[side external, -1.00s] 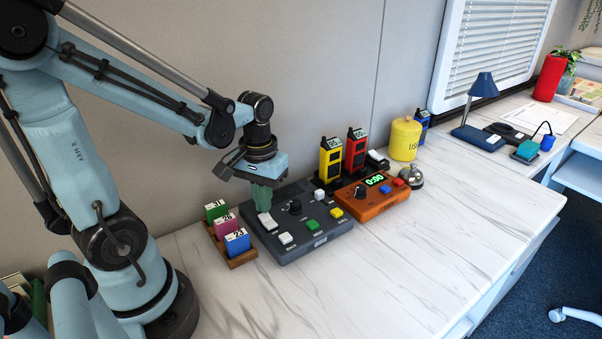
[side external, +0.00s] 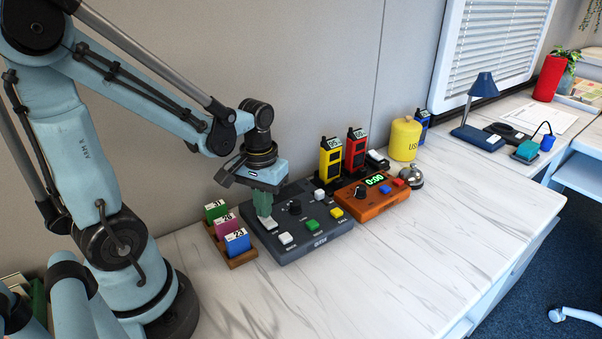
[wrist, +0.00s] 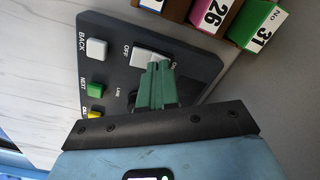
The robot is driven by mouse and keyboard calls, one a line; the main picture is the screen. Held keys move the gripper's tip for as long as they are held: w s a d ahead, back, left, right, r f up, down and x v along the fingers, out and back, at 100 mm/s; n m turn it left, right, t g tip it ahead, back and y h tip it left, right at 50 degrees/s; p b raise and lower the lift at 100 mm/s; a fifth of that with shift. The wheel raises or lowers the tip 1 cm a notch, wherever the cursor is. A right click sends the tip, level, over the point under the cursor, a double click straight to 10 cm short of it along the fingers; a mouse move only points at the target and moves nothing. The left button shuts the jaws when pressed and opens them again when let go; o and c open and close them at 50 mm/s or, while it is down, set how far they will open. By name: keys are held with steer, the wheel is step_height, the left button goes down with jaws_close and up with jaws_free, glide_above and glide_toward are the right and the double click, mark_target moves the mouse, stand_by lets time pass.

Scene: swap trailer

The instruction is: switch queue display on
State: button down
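The queue display console is a dark grey box (side external: 318,238) on the white marbled table. It carries a white rocker switch (side external: 269,224), a black knob (side external: 294,207) and white, green and yellow buttons. In the wrist view the rocker switch (wrist: 146,56) has "OFF" printed beside one end; the label at the other end is partly hidden by my fingers. My gripper (side external: 263,214) points down with its green fingers close together and nothing between them. In the wrist view its fingertips (wrist: 159,66) are at the switch's end away from "OFF", touching or just above it. I cannot tell which way the rocker tilts.
A wooden rack (side external: 242,259) with numbered green, pink and blue blocks stands close left of the console. An orange timer box (side external: 372,206) reading 0:00, yellow and red handsets, a yellow canister (side external: 405,139) and a bell (side external: 411,178) stand to the right. The table front is clear.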

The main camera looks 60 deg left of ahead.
steer(key=shift+f, duration=0.2)
steer(key=shift+r, duration=3.55)
steer(key=w+d+r+m+t, duration=0.2)
steer(key=d+m+t, duration=0.4)
steer(key=d+t, duration=0.1)
steer(key=shift+w+d, duration=0.25)
